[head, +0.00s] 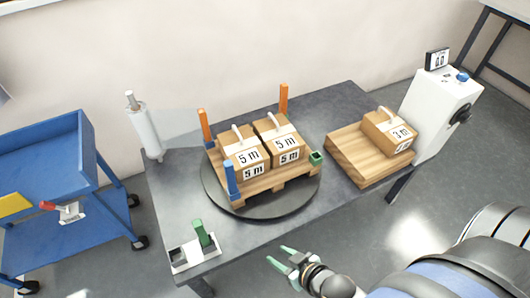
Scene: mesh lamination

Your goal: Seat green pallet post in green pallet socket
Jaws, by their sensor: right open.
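The green pallet post (201,231) stands upright in a white holder (193,256) at the table's front left corner. The green pallet socket (317,157) is at the right corner of the wooden pallet (270,191) and looks empty. My right gripper (277,254), with green fingertips, is open and empty. In the picture it is in front of the table's front edge, right of the post and below the socket, apart from both. My left gripper is not in view.
The pallet sits on a black round turntable (241,208) with several boxes. Orange posts (284,98) and a blue post (230,178) stand at its other corners. A film roll (145,130) stands at left. A wooden platform (345,158) with a box is at right.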

